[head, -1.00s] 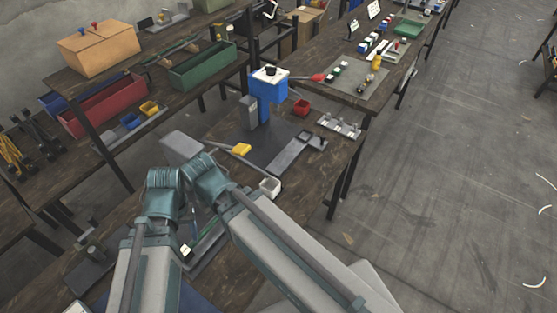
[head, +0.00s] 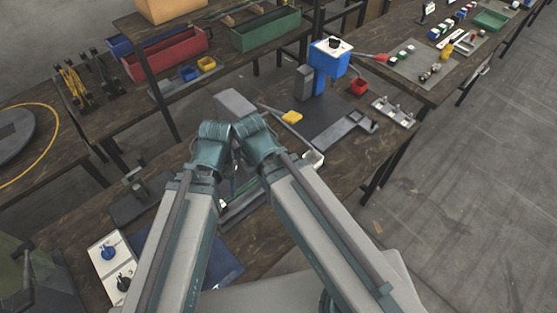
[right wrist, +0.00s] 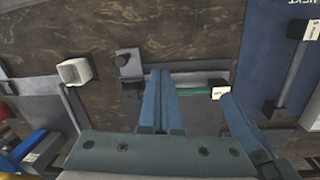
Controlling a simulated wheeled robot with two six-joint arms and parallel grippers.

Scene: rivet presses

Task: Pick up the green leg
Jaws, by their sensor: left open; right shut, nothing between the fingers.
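The green leg (right wrist: 194,91) lies along a grey strip on the dark wooden bench in the right wrist view, with a white tag (right wrist: 217,92) at its right end. A finger of my left gripper (right wrist: 228,100) shows to the right, near the tag. In the head view my left gripper (head: 236,167) is between my two forearms, pointing down at the bench and mostly hidden by my wrists. The leg is largely hidden there.
A white cup (right wrist: 74,71) is left of my right gripper. A white board with knobs (head: 106,262) lies at the lower left.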

